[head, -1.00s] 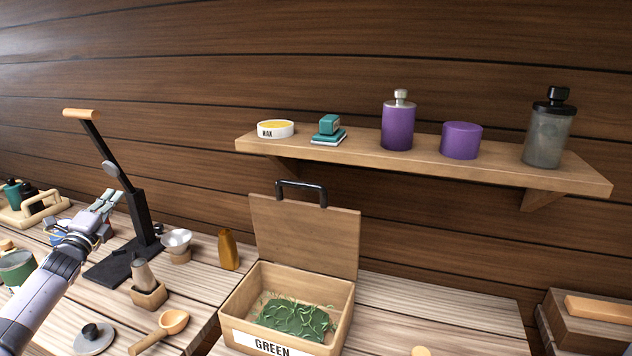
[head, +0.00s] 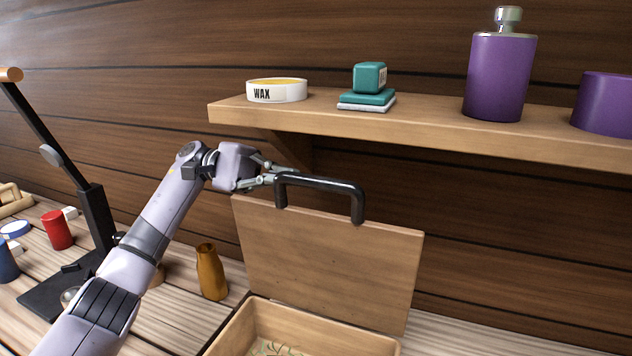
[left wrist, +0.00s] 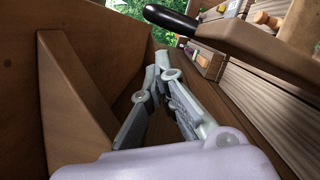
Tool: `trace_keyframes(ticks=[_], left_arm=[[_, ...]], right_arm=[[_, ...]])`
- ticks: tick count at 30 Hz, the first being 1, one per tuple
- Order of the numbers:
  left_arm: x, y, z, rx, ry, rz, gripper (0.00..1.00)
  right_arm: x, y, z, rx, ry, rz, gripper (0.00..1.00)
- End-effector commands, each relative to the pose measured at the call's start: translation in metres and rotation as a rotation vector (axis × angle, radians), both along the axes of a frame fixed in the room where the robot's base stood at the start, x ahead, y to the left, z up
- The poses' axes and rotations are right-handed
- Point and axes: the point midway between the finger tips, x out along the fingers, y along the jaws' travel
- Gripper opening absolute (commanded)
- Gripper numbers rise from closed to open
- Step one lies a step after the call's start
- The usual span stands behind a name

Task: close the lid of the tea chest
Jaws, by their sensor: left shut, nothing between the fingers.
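The tea chest (head: 365,342) stands at the lower middle of the head view, with green leaf strands partly showing inside. Its wooden lid (head: 330,262) stands open, about upright, with a black handle (head: 325,183) on its top edge. My left gripper (head: 280,173) is shut and empty at the left end of the handle, near the lid's top edge; I cannot tell if it touches. In the left wrist view the gripper (left wrist: 167,68) is between the wall side and the lid (left wrist: 238,40), with the handle (left wrist: 170,20) above it. My right gripper is not in view.
A wall shelf (head: 420,128) hangs just above and behind the lid, holding a wax tin (head: 277,91), a teal stamp (head: 368,85) and purple containers. Its bracket (left wrist: 75,100) is close to my left gripper. An amber bottle (head: 211,272) and a black stand (head: 95,215) are to the left.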

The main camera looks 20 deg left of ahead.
Motion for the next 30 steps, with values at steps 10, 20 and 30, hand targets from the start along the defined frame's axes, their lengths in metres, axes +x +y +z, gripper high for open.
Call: trace_keyframes(ticks=[10, 20, 30], left_arm=[[-0.014, -0.057, 0.01, -0.001, 0.006, -0.003, 0.0], [-0.022, -0.089, 0.011, -0.003, 0.008, 0.001, 0.0], [-0.022, -0.09, 0.01, -0.003, 0.007, 0.002, 0.0]], right_arm=[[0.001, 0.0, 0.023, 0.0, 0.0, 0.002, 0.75], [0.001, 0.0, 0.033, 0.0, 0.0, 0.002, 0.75], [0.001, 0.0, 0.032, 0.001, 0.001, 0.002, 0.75]])
